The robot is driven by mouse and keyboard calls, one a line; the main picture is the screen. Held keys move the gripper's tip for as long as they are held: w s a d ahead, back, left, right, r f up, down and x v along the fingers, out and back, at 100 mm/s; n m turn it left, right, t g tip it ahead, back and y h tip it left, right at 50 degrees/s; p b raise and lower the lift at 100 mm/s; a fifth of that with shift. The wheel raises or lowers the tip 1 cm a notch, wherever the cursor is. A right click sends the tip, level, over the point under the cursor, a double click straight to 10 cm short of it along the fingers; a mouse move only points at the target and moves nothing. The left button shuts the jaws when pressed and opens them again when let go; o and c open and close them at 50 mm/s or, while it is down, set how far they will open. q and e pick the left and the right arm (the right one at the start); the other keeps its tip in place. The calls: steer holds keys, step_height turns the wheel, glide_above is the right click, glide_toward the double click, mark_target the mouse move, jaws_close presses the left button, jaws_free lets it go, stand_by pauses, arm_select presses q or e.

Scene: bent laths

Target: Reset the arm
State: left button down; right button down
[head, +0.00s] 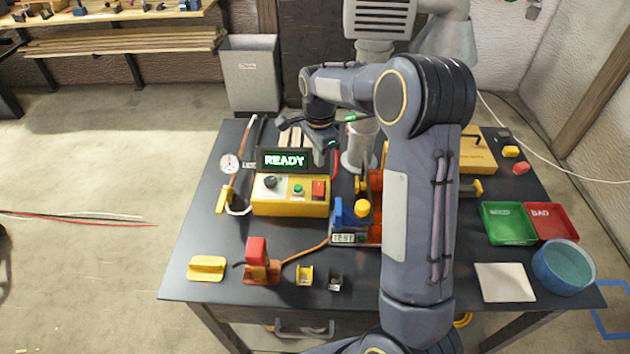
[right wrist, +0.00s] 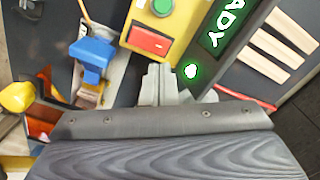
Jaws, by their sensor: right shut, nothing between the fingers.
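My right arm crosses the head view from the bottom, bends at a high elbow and reaches back to the left. My right gripper (head: 322,150) hangs just behind and right of the yellow control box (head: 290,203), whose screen (head: 285,161) reads READY. In the right wrist view the grey fingers (right wrist: 158,82) are together with nothing between them, beside the box (right wrist: 163,30) and its screen (right wrist: 222,22). The box carries a black knob, a green button (head: 298,189) and a red switch (head: 319,189). My left gripper is not in view.
A green tray (head: 509,239), a red BAD tray (head: 567,222) and a blue round bowl (head: 564,268) are at the right. Yellow and red pieces stand along the front left.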

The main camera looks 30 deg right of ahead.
steer(key=s+a+r+n+t+y, duration=0.1)
steer(key=s+a+r+n, duration=0.2)
steer(key=s, duration=0.4)
steer(key=s+a+r+n+t+y, duration=0.1)
steer(key=s+a+r+n+t, duration=0.1)
steer(key=s+r+n, duration=0.35)
steer(key=s+a+r+n+t+y, duration=0.1)
steer(key=s+a+r+n, duration=0.15)
steer(key=s, duration=0.55)
steer(key=s+a+f+n+t, duration=0.1)
steer(key=s+a+f+n, duration=0.2)
steer(key=s, duration=0.5)
steer(key=a+n, duration=0.1)
steer(key=n, duration=0.1)
steer(key=shift+s+f+n+t+y, duration=0.2)
steer(key=shift+s+n+t+y, duration=0.1)
steer(key=shift+n+y, duration=0.1)
